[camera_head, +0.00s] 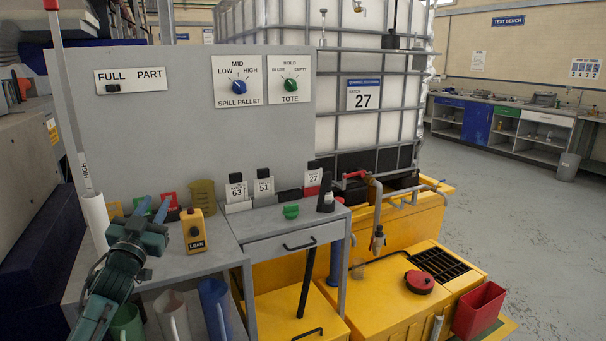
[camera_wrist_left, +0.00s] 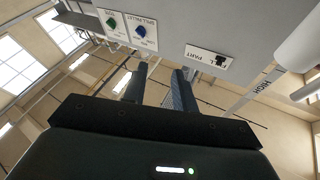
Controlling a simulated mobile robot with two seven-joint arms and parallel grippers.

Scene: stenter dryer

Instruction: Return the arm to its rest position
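My left arm and its gripper (camera_head: 152,207) are in the lower left of the head view, above the grey bench. The two blue fingertips point up and away and stand apart with nothing between them. In the left wrist view the same gripper (camera_wrist_left: 158,85) shows both dark fingers with a clear gap, facing the grey panel (camera_wrist_left: 185,20) and the far wall. My right arm and gripper are not in view.
The bench holds a yellow leak box (camera_head: 194,231), a yellow jug (camera_head: 203,197) and number cards. A white post (camera_head: 95,222) stands left of the arm.

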